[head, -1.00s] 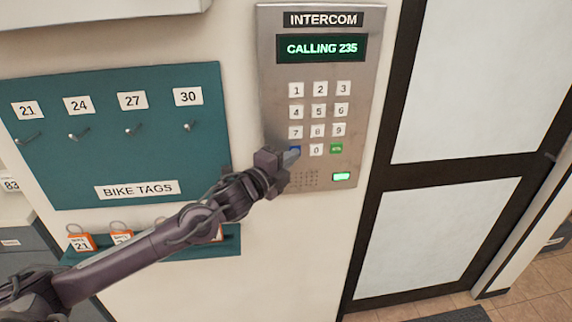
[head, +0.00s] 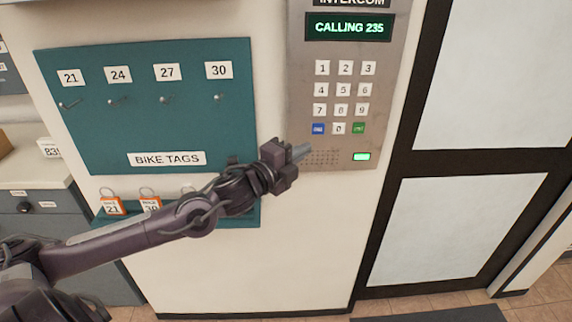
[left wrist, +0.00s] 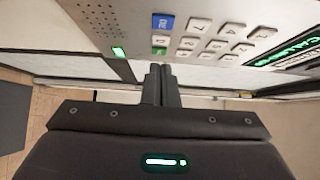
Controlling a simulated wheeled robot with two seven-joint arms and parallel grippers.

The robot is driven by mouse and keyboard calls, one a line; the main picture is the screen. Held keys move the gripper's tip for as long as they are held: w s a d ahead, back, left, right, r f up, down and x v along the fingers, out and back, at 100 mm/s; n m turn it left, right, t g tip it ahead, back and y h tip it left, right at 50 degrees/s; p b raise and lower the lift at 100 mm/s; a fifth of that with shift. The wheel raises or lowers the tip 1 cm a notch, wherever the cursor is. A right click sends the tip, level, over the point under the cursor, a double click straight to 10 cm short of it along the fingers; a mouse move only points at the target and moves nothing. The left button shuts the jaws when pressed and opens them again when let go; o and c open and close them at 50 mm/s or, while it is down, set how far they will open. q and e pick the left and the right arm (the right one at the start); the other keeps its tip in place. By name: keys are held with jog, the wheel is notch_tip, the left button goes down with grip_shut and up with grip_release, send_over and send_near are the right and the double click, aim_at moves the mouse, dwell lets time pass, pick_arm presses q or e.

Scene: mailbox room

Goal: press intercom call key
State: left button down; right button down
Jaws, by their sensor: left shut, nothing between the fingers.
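The intercom (head: 296,88) is a grey metal panel on the wall with a white number keypad, a blue key (head: 318,128) and a green key (head: 359,128). Its screen (head: 348,27) reads "CALLING 235", and a small green light (head: 361,156) is lit at the lower right. My right gripper is not in view.
A teal bike tags board (head: 150,125) with numbered hooks hangs to the left, above a ledge with orange tags (head: 113,206). A dark-framed door (head: 487,82) stands to the right. The wall below the intercom is clear.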

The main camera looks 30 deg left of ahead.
pick_arm(q)
jog(key=shift+p+v, duration=0.3)
jog(key=shift+v, duration=2.25)
jog(key=shift+d, duration=0.1)
